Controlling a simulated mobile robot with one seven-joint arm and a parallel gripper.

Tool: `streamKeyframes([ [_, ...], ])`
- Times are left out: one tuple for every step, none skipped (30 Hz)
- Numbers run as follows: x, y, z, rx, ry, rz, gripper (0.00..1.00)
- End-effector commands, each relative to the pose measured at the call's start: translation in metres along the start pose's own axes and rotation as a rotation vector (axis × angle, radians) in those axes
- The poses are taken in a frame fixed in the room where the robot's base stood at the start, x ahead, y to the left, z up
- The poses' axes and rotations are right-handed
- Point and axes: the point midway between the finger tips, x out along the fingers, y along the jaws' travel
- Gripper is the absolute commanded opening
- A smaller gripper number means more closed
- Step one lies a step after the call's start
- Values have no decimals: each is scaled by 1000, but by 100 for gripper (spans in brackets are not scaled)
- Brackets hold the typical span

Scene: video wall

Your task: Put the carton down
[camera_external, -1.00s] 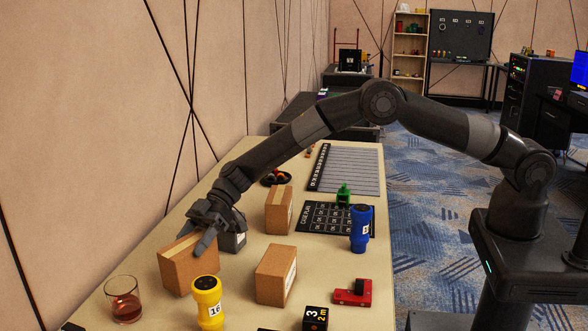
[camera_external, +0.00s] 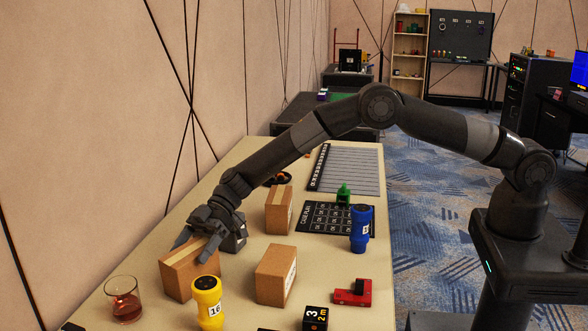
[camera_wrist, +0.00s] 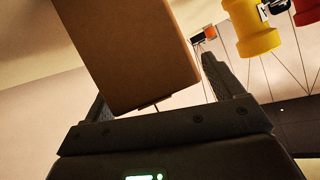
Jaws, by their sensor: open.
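Three brown cartons stand on the table. The left carton (camera_external: 188,278) stands near the wall side, and my gripper (camera_external: 198,245) is at its top. The gripper's fingers are spread apart, one on each side of the carton. In the wrist view this carton (camera_wrist: 130,50) fills the upper left between the open fingers, with a gap to the right finger. It appears to rest on the table. The other cartons are the front middle carton (camera_external: 275,275) and the rear carton (camera_external: 279,210).
A glass with dark liquid (camera_external: 123,300) stands left of the carton. A yellow cylinder numbered 16 (camera_external: 208,302) stands close in front. A blue cylinder (camera_external: 360,229), a red block (camera_external: 353,292), a black cube (camera_external: 316,318) and a grey box (camera_external: 236,236) are nearby.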

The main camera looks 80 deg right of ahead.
Motion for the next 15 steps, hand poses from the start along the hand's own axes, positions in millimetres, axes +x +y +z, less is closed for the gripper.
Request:
streamKeyframes([
  [-2, 0, -3, -1, 1, 1, 86],
  [-4, 0, -2, 0, 0, 1, 86],
  [-8, 0, -2, -1, 0, 2, 86],
  [-12, 1, -2, 0, 0, 2, 86],
  [-17, 0, -2, 0, 0, 2, 86],
  [-25, 0, -3, 0, 1, 2, 86],
  [-31, 0, -3, 1, 0, 3, 86],
  [-37, 0, -2, 1, 0, 3, 86],
  [-47, 0, -3, 0, 1, 3, 86],
  [-54, 0, -2, 0, 0, 2, 86],
  [-60, 0, -2, 0, 0, 3, 86],
  [-69, 0, -2, 0, 0, 3, 86],
  [-75, 0, -2, 0, 0, 2, 86],
  [-81, 0, -2, 1, 0, 2, 86],
  [-89, 0, -2, 1, 0, 3, 86],
])
